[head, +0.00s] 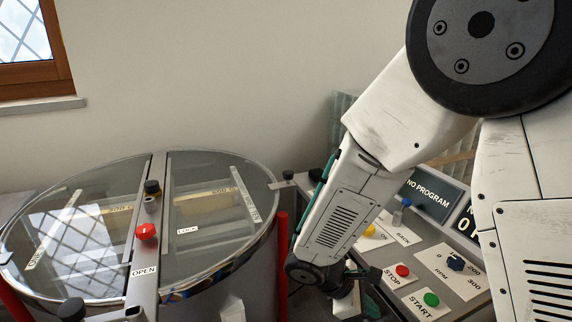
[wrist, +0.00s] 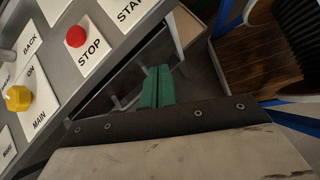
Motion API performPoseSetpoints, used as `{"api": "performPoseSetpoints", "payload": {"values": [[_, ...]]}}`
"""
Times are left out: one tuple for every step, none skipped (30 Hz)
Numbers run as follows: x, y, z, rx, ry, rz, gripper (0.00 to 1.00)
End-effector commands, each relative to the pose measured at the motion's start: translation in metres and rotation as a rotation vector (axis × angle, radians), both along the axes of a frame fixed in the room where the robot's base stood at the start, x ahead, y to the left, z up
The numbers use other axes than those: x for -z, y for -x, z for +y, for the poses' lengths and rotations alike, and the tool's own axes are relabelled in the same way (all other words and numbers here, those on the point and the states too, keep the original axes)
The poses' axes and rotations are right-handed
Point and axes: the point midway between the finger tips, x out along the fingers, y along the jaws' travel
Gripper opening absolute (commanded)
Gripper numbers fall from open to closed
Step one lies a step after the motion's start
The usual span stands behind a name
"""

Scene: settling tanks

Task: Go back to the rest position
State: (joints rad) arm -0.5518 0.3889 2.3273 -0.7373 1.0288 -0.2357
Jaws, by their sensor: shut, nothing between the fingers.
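My gripper (wrist: 157,87) shows in the wrist view as two green fingers pressed together with nothing between them. It is beside the control panel's edge, apart from the red STOP button (wrist: 75,36) in the picture. In the head view my arm reaches down across the left part of the control panel (head: 447,262). The fingers cannot be made out clearly there.
A round tank with a glass lid (head: 85,235) stands at the left, with a red knob (head: 146,231) on its centre bar. A red post (head: 282,265) stands between tank and arm. A dark screen (head: 432,193) reads NO PROGRAM.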

Motion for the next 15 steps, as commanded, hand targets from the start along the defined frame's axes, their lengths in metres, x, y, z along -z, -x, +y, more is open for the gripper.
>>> {"api": "performPoseSetpoints", "payload": {"values": [[-0.017, 0.008, -0.007, 0.085, -0.026, -0.034, 0.00], [-0.025, 0.013, -0.011, 0.139, -0.040, -0.050, 0.00], [-0.036, 0.021, -0.015, 0.207, -0.060, -0.073, 0.00], [-0.045, 0.027, -0.019, 0.263, -0.077, -0.090, 0.00], [-0.054, 0.033, -0.022, 0.317, -0.094, -0.107, 0.00], [-0.066, 0.041, -0.027, 0.391, -0.120, -0.132, 0.00], [-0.074, 0.047, -0.030, 0.444, -0.140, -0.149, 0.00], [-0.082, 0.054, -0.033, 0.499, -0.159, -0.165, 0.00], [-0.093, 0.062, -0.036, 0.567, -0.188, -0.187, 0.00], [-0.101, 0.068, -0.038, 0.616, -0.208, -0.202, 0.00], [-0.108, 0.075, -0.041, 0.666, -0.229, -0.218, 0.00], [-0.117, 0.083, -0.043, 0.728, -0.258, -0.238, 0.00], [-0.124, 0.089, -0.045, 0.774, -0.282, -0.254, 0.00], [-0.131, 0.095, -0.047, 0.818, -0.304, -0.269, 0.00], [-0.139, 0.103, -0.049, 0.875, -0.335, -0.287, 0.00]]}}
